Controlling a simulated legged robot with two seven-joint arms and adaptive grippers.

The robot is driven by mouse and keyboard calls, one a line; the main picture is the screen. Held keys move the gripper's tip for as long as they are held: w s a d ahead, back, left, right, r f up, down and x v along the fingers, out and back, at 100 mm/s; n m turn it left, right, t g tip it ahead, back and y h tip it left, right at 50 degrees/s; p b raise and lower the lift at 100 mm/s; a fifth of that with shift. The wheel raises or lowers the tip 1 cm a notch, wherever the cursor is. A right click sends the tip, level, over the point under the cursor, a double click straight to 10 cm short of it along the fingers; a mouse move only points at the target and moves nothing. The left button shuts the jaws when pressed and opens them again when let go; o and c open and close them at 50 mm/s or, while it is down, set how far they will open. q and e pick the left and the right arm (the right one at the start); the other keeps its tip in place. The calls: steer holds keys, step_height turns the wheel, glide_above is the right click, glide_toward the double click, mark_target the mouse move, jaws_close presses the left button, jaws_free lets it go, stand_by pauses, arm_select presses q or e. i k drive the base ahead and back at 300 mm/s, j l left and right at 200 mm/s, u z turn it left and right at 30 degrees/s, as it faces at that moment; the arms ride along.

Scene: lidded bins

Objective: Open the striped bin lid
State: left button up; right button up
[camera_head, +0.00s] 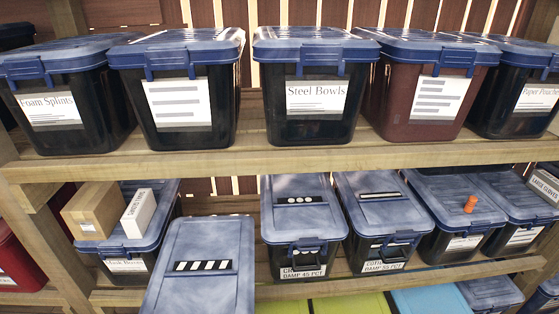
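The striped bin lid (201,290) is blue, with a dark label of white slanted stripes (203,265) across it. It is on the lower shelf, left of centre, and juts farther toward me than its neighbours. Its near end runs to the bottom edge of the camera_head view. The bin body below it is hidden, so I cannot tell whether the lid is seated or loose. Neither of my grippers is in view.
On the bin to the left, a cardboard box (93,211) and a white box (139,213) rest on the lid. A bin with a dotted label (300,222) stands right. The upper shelf (300,158) holds several lidded bins. An orange object (470,204) sits on another lid.

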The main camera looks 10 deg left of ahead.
mark_target(205, 264)
steer(key=k+j+u, duration=0.1)
steer(key=u, duration=0.35)
steer(key=j+u, duration=0.3)
steer(key=u, duration=0.2)
